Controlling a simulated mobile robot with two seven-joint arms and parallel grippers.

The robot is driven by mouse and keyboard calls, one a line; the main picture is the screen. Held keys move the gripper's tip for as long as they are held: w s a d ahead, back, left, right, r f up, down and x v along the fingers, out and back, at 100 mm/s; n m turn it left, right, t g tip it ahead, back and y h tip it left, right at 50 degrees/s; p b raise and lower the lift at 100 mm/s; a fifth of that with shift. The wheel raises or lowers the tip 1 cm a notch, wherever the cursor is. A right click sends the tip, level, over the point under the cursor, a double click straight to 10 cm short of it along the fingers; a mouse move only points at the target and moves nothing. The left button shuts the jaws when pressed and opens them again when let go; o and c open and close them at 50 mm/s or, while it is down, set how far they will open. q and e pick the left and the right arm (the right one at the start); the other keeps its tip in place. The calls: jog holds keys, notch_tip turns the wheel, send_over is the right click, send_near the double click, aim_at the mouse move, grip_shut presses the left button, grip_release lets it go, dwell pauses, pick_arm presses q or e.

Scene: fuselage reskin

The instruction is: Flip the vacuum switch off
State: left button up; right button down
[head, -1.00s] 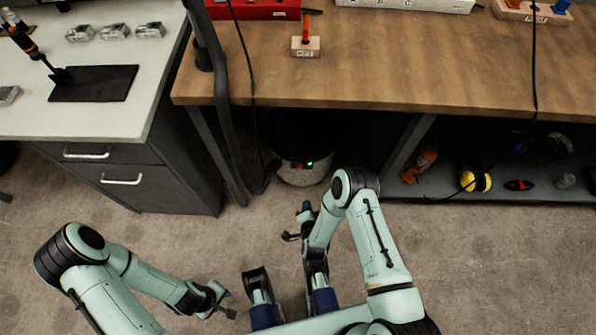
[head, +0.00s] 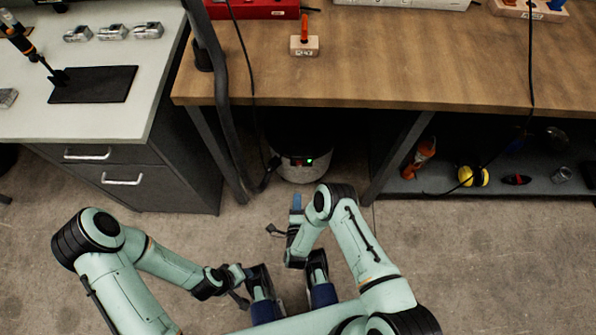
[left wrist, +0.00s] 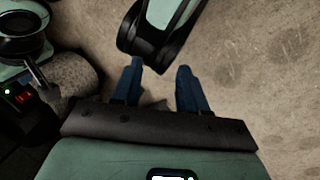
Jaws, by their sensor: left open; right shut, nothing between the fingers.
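The vacuum (head: 303,173), a dark-topped canister with a speckled grey lower part, stands on the floor under the wooden bench. Its dark front panel shows a green light (head: 309,161) and a small red spot, perhaps the switch; its position is too small to read. The panel with red (left wrist: 22,97) also seems to show at the left of the left wrist view. My right gripper (head: 297,202) is shut and empty, in front of and below the vacuum, apart from it in the picture. My left gripper (left wrist: 160,88) is open and empty above the floor.
The wooden bench (head: 400,75) overhangs the vacuum, with a dark leg (head: 398,155) to the right and a black hose to the left. A drawer cabinet (head: 120,185) stands left. A low shelf (head: 480,188) holds several items at right. The front floor is clear.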

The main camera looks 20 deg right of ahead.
jog(key=b, duration=0.3)
send_near(298, 164)
jog(key=x, duration=0.5)
jog(key=shift+w+d+f, duration=0.1)
jog(key=shift+w+f, duration=0.05)
jog(key=shift+f, duration=0.3)
pick_arm(q)
jog(key=w+a+f+t, duration=0.1)
jog(key=w+a+f, duration=0.1)
jog(key=w, duration=0.3)
jog(key=shift+a+f+t+y, duration=0.3)
jog(key=shift+f+y, duration=0.1)
jog(key=shift+f, duration=0.4)
pick_arm(e)
jog(key=shift+w+d+r, duration=0.15)
jog(key=shift+w+d, duration=0.05)
jog(key=shift+w, duration=0.4)
pick_arm(q)
jog(key=shift+f, duration=0.1)
pick_arm(e)
jog(key=shift+w+d+r, duration=0.1)
jog(key=shift+w+r, duration=0.05)
jog(key=shift+w, duration=0.15)
pick_arm(q)
jog(key=shift+f, duration=0.1)
